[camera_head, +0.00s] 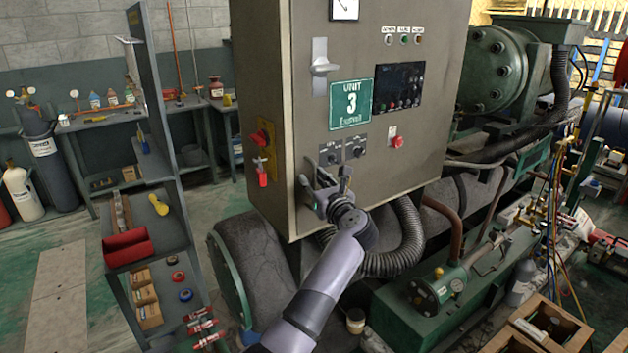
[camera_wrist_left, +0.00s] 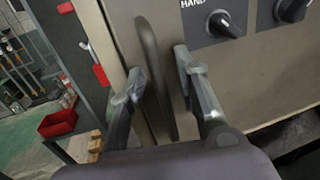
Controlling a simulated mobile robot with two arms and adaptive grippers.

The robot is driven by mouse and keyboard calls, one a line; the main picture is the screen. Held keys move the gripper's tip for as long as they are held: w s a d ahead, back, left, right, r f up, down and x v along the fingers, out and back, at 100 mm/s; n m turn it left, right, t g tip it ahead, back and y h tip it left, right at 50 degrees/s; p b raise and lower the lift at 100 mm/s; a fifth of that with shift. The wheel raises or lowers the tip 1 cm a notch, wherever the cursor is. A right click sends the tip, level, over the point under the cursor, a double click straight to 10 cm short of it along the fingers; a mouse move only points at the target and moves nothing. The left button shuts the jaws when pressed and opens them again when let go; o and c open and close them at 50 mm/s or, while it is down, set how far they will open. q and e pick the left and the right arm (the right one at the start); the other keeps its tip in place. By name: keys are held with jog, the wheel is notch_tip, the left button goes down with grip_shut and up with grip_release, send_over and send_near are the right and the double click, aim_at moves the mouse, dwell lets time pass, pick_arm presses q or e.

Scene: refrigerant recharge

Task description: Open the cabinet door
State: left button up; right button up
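The cabinet (camera_head: 390,100) is a grey-brown box marked "UNIT 3", and its front door looks shut. A silver latch (camera_head: 320,66) sits high on the door's left side. My left gripper (camera_head: 323,183) is at the lower left of the door. In the left wrist view, a dark upright handle (camera_wrist_left: 156,80) on the door stands between the fingers of my left gripper (camera_wrist_left: 158,75). The fingers are apart, one on each side of the handle, with a gap showing. The gripper hides this handle in the head view. My right gripper is out of view.
A red padlock (camera_head: 262,178) hangs on the cabinet's left side. Knobs (camera_head: 354,150) sit just right of the gripper. A shelf with a red bin (camera_head: 127,247) stands left. A black corrugated hose (camera_head: 408,240) and green machinery (camera_head: 430,296) lie below and right.

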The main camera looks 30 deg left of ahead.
pick_arm(q)
grip_shut()
dwell(0.7)
